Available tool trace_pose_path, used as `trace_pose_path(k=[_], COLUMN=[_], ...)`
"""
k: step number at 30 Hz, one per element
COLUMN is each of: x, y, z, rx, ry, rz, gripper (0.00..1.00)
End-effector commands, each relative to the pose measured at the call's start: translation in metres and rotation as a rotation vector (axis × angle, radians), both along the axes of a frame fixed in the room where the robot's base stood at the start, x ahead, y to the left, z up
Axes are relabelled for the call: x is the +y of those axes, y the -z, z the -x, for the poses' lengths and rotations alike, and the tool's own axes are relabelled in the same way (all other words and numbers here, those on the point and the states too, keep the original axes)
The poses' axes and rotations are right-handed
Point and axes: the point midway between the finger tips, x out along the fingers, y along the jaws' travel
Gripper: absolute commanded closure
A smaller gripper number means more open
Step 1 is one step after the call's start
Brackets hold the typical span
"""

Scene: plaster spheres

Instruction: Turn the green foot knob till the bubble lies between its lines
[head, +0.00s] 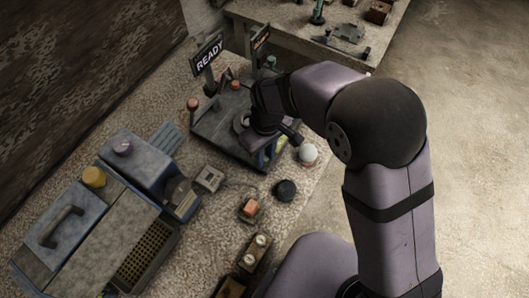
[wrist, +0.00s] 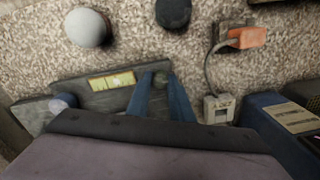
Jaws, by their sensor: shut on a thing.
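A dark levelling plate (head: 206,126) stands on the bench in the head view, and its edge (wrist: 95,97) shows in the wrist view. A yellow-green bubble vial (wrist: 111,81) is set in it; the bubble is too small and blurred to place against its lines. The green foot knob (wrist: 160,79) sits at the plate's edge, between the two blue fingers of my gripper (wrist: 161,84), which is shut on it. In the head view my gripper (head: 268,153) reaches down at the plate's near corner, where my arm hides the knob. A pale bluish knob (wrist: 63,102) is at another corner.
A white sphere (head: 308,154) and a black sphere (head: 286,190) lie close to the plate. An orange-topped piece (head: 248,208) and a small grey box (head: 210,178) are near. A READY sign (head: 208,58) stands behind. A large blue-grey machine (head: 95,220) fills the left.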

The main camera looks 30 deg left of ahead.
Motion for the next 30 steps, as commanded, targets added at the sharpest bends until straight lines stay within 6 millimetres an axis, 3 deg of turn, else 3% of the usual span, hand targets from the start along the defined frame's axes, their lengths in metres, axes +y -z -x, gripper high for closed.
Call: trace_pose_path(k=[18,30], x=[-0.0002,-0.0002], y=[-0.0012,-0.0009], z=[0.0002,0.0004], rx=[-0.001,-0.001], ry=[0.566,0.777], rz=[-0.001,-0.001], gripper=[1.0,1.0])
